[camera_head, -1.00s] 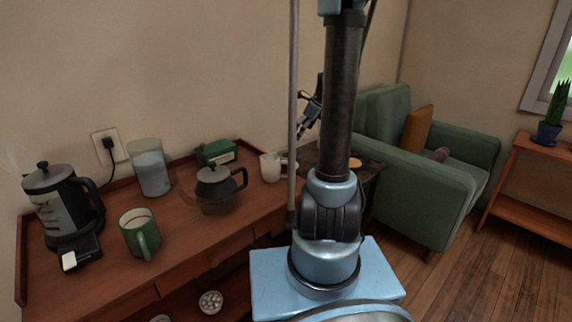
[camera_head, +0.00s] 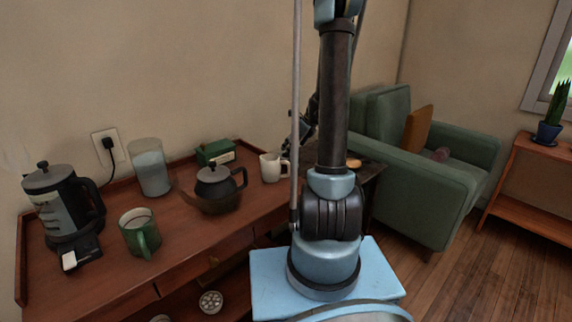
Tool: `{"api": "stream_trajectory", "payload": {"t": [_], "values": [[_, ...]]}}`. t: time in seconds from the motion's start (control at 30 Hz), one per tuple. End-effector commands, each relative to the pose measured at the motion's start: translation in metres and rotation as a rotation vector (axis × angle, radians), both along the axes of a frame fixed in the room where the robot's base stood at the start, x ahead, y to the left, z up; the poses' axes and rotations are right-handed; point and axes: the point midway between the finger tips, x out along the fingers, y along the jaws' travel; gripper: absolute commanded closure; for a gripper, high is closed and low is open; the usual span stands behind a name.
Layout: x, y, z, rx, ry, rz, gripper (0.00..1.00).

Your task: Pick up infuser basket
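I cannot pick out an infuser basket with certainty. A small round pale item with dark spots (camera_head: 210,302) sits on the shelf below the tabletop; it is too small to tell what it is. A glass teapot with a dark lid and handle (camera_head: 218,196) stands on the wooden desk (camera_head: 188,238). My gripper (camera_head: 291,146) is beyond my arm column, near the white mug (camera_head: 270,168) at the desk's right end. It is partly hidden by a thin pole and my arm, and its fingers are too small and dark to read.
A black kettle (camera_head: 62,205), green mug (camera_head: 140,234), glass canister (camera_head: 150,168) and green box (camera_head: 215,152) stand on the desk. A small dark table (camera_head: 372,170) and green armchair (camera_head: 440,185) are to the right. Wooden floor (camera_head: 450,285) is clear at lower right.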

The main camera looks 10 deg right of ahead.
Motion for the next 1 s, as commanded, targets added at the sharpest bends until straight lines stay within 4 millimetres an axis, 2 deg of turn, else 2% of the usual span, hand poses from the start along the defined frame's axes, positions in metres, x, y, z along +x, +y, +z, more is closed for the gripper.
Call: {"api": "stream_trajectory", "payload": {"t": [0.2,0.47,0.8,1.0], "values": [[0.008,0.008,-0.020,0.000,0.000,0.001,0.13],[0.012,0.011,-0.028,-0.001,0.000,0.001,0.13],[0.027,0.023,-0.059,0.000,0.001,0.001,0.13],[0.030,0.027,-0.069,-0.001,0.000,0.001,0.13]]}}
